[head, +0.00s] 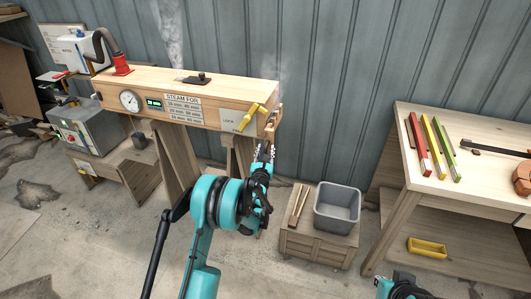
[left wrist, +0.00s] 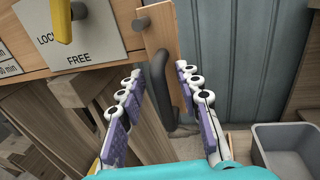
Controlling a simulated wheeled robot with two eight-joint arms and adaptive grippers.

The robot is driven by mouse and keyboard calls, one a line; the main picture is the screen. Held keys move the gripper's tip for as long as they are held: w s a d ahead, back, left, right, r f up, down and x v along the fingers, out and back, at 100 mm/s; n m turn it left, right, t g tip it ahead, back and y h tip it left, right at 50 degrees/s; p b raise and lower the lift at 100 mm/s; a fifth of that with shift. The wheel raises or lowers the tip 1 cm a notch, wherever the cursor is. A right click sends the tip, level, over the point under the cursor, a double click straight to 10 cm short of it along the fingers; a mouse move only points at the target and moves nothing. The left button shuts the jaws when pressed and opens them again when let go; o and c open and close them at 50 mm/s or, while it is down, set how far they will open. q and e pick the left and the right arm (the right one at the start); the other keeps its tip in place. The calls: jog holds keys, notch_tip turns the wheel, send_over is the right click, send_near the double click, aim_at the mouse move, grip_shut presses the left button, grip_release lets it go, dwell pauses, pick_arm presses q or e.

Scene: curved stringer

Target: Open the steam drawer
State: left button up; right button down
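The steam box (head: 165,92) is a long wooden box on trestles, with steam rising above it. A yellow lever (head: 250,117) sits at its right end; its lower end points toward the word FREE in the left wrist view (left wrist: 62,22). The end panel of the drawer (head: 273,124) stands at the box's right end; it also shows in the left wrist view (left wrist: 159,30), with a dark handle (left wrist: 163,80). My left gripper (head: 266,152) is open, its fingers on either side of the handle (left wrist: 160,72). Contact cannot be told.
A grey bin (head: 338,208) and wooden sticks (head: 298,204) stand on a low crate (head: 315,247) below right of the box. A workbench (head: 455,200) with coloured bars is at the right. Floor between box and bench is partly free.

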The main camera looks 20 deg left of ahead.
pick_arm(q)
grip_shut()
jog(key=s+d, duration=0.1)
jog(key=d, duration=3.2)
jog(key=shift+s, duration=0.1)
grip_release()
jog(key=s+d, duration=0.2)
jog(key=s, duration=0.9)
jog(key=shift+s, duration=0.4)
